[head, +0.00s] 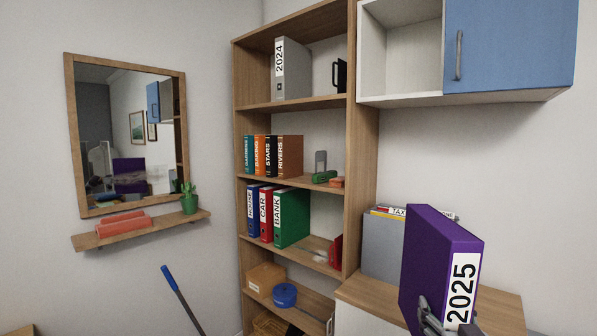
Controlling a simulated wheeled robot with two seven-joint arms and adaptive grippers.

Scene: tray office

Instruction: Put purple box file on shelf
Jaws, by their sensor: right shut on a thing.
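The purple box file (436,262) with a white 2025 label stands upright and slightly tilted at the lower right of the head view. My right gripper (440,322) is shut on its lower front edge, and the frame's bottom edge cuts off part of the gripper. The wooden shelf (355,150) stands left of the file and holds things on several boards. Its upper board carries a grey 2024 box file (292,68) at the left and a black object (340,74) at the right, with a gap between them. My left gripper is not in view.
Books (290,156) and box files (292,217) fill the left of the middle boards. A grey file holder (382,245) stands on the low cabinet behind the purple file. A blue-doored wall cabinet (510,45) hangs above. A mirror (70,130) and ledge (150,229) are at left.

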